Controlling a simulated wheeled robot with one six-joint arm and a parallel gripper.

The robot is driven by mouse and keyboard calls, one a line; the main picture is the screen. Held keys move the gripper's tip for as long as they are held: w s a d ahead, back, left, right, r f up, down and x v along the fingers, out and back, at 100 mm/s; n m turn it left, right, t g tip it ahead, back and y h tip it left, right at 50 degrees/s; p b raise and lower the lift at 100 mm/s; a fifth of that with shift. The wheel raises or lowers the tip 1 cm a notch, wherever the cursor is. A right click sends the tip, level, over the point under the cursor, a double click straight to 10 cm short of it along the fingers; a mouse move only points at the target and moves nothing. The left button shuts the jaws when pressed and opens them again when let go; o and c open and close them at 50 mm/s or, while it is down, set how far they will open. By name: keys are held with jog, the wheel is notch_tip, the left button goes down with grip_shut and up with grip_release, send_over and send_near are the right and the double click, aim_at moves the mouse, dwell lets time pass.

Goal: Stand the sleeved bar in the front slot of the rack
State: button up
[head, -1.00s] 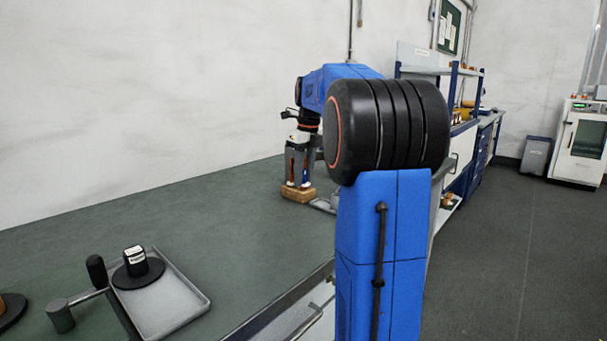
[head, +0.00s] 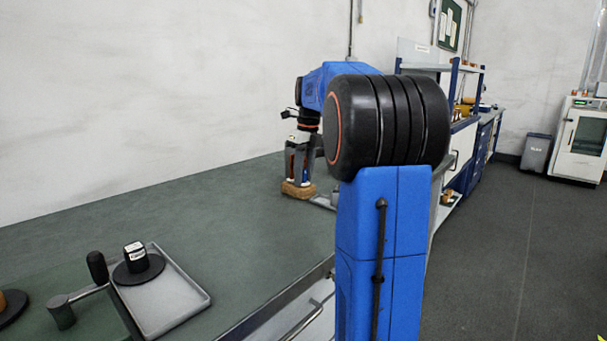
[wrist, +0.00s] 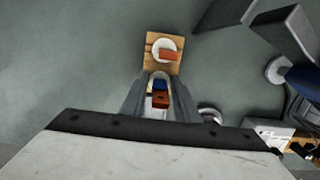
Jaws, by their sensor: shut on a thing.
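My gripper (wrist: 160,105) points down at the bench, with its two grey fingers shut on a small upright piece showing blue, red-brown and white. I take this to be the sleeved bar (wrist: 159,98); the fingers hide much of it. A pale wooden block (wrist: 150,66), probably the rack, lies just beyond the fingertips, with a white round piece and an orange-red bar on it. Its slots cannot be made out. In the head view my gripper (head: 299,163) is directly above the wooden block (head: 298,190), and I cannot tell whether the held piece touches it.
A grey tray (head: 185,310) holds a black round-based piece with a labelled block (head: 137,257). A crank-like handle (head: 80,300) stands beside it. The green bench top (head: 200,225) is clear between tray and wooden block. My arm hides the bench to the right.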

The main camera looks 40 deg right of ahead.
jog(key=o, duration=1.2)
jog(key=r, duration=0.5)
jog(key=s+r, duration=0.1)
jog(key=r, duration=0.5)
jog(key=s+r, duration=0.1)
jog(key=r, duration=0.5)
jog(key=shift+d+r, duration=0.15)
jog(key=shift+o, duration=0.4)
jog(key=shift+o, duration=1.2)
jog(key=shift+r, duration=0.95)
